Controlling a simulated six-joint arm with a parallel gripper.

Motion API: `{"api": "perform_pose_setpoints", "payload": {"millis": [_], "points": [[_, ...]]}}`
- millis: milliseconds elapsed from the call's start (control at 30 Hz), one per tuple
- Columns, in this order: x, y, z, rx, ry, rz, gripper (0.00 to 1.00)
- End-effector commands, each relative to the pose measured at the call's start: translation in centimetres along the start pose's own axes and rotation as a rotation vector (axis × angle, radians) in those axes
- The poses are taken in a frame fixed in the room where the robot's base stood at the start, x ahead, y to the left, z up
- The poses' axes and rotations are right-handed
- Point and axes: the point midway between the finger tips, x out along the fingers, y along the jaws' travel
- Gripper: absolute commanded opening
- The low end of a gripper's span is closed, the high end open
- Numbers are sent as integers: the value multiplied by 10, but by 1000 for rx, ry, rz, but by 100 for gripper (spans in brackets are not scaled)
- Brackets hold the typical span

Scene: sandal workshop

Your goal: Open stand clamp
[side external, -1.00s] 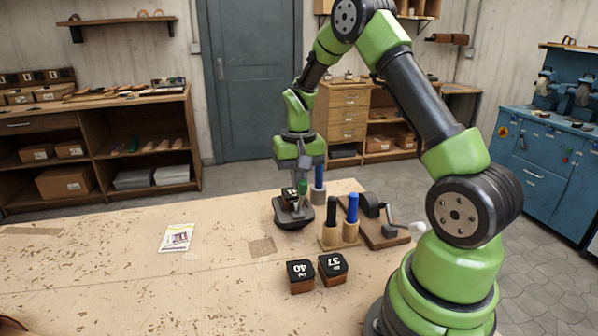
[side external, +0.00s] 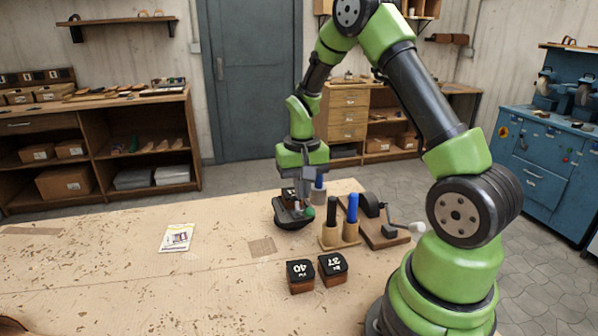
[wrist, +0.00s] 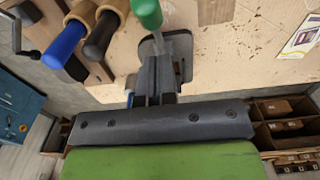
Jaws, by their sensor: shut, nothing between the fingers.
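The stand (side external: 292,222) is a dark base on the bench, with a dark block (side external: 288,194) on it, partly hidden behind my gripper. Its clamp lever has a green knob (side external: 310,212), low at the right side of the stand. My gripper (side external: 304,204) points down over the stand, right beside the lever; its fingers are together and hold nothing. In the wrist view the green knob (wrist: 147,12) is just beyond the fingertips (wrist: 158,45), and the stand's grey plate (wrist: 178,44) shows behind them. Whether the fingers touch the lever I cannot tell.
Black and blue handled tools stand in a wooden holder (side external: 340,236) right of the stand. Blocks marked 40 (side external: 300,276) and 37 (side external: 333,268) sit in front. A card (side external: 177,237) lies left; the bench's left is mostly clear.

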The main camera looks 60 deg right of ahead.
Motion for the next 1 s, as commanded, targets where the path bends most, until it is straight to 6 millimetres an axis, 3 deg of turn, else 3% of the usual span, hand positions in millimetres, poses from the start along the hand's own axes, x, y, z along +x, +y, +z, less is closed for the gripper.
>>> {"api": "perform_pose_setpoints", "payload": {"millis": [167,733,1000], "points": [[-9,0,-3,0,3,-1,0],[-68,0,-12,0,3,-1,0],[-75,0,-13,0,0,0,0]]}}
